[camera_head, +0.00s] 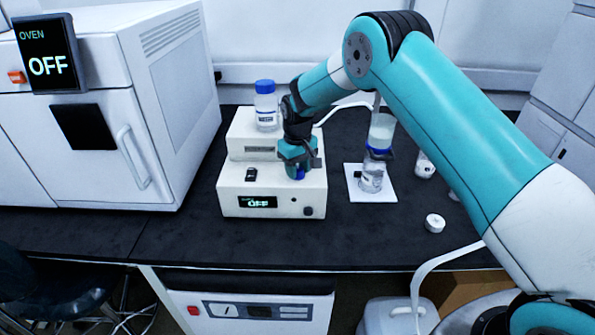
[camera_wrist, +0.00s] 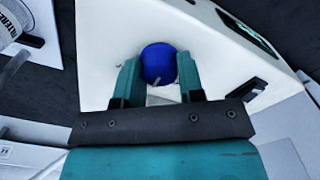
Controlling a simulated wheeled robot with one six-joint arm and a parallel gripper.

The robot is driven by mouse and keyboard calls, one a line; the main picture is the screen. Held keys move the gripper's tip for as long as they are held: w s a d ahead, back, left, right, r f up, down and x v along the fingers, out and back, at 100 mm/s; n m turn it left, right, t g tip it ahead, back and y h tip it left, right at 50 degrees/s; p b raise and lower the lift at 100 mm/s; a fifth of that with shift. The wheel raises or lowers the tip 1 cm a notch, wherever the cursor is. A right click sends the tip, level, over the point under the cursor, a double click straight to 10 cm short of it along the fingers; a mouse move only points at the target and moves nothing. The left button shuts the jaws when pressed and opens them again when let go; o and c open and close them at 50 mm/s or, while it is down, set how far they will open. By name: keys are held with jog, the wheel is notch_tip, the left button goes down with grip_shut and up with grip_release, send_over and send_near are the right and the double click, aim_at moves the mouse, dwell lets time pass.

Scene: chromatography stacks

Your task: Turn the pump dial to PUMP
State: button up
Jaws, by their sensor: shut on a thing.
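The pump (camera_head: 235,198) is a cream box on the dark bench, and its front display (camera_head: 258,202) reads OFF. The blue dial (camera_wrist: 158,62) sits on the pump's top face, with a pale pointer mark on it toward the lower right. My gripper (camera_wrist: 160,75) reaches down from above, with one teal finger on each side of the dial, shut on it. In the head view my gripper (camera_head: 297,160) hides most of the dial, and only a bit of blue shows below the fingers.
A second cream box (camera_head: 240,147) stands behind the pump, with a blue-capped bottle (camera_head: 266,108) on it. At right, glassware (camera_head: 372,178) stands on a white plate (camera_head: 385,192). A small white cap (camera_head: 434,223) lies on the bench. The oven (camera_head: 180,110) fills the left side.

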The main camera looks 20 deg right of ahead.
aim_at(298, 169)
jog(key=m+b, duration=0.1)
jog(key=m, duration=0.3)
jog(key=shift+m, duration=0.3)
jog(key=m, duration=0.4)
jog(key=shift+m, duration=0.3)
jog(key=shift+r, duration=0.1)
jog(key=o, duration=0.9)
jog(key=shift+b, duration=0.3)
notch_tip(298, 169, up, 17)
jog(key=shift+r+b, duration=0.15)
jog(key=shift+b, duration=0.8)
